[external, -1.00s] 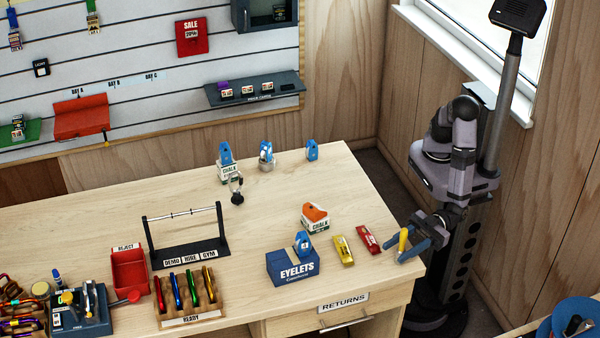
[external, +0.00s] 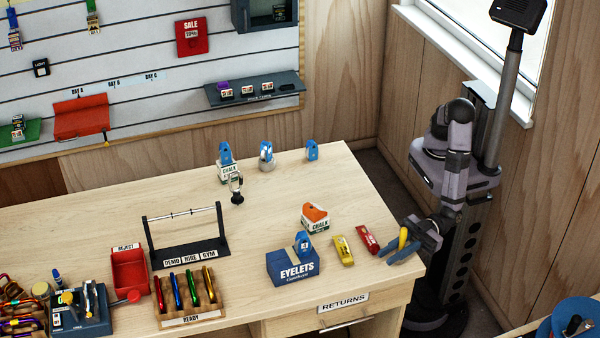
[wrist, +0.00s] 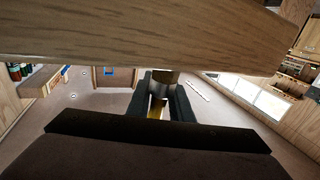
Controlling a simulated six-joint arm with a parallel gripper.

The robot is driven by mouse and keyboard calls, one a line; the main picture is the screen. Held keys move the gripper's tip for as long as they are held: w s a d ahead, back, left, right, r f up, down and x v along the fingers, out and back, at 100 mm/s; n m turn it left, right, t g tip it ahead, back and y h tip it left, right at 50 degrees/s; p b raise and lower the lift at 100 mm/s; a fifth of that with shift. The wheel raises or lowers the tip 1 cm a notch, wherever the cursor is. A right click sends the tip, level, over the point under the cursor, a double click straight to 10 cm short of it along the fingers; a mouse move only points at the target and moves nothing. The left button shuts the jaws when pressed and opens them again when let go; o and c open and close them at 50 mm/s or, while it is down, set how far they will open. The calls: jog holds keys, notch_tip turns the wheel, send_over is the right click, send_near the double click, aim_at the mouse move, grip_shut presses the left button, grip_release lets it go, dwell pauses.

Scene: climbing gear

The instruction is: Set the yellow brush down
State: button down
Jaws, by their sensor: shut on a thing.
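The yellow brush (external: 403,239) is between the blue-grey fingers of my gripper (external: 401,248), at the right end of the bench. In the wrist view my gripper (wrist: 160,105) is shut around the brush (wrist: 157,107), of which a grey collar and a yellow part show. In the external view the brush stands roughly upright and its lower end is hidden by the fingers. The gripper is very low over the bench top (external: 385,280); I cannot tell whether the brush touches it.
A red item (external: 367,239) and a yellow item (external: 343,250) lie just left of my gripper. The blue EYELETS box (external: 292,270) and a white and orange chalk box (external: 315,218) stand further left. The bench's right edge is close to my gripper.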

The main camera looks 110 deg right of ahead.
notch_tip(320, 180, up, 15)
jog(key=p, duration=0.4)
dwell(0.7)
jog(key=shift+f, duration=0.2)
dwell(0.4)
notch_tip(320, 180, down, 5)
jog(key=b, duration=0.5)
jog(key=shift+r, duration=0.15)
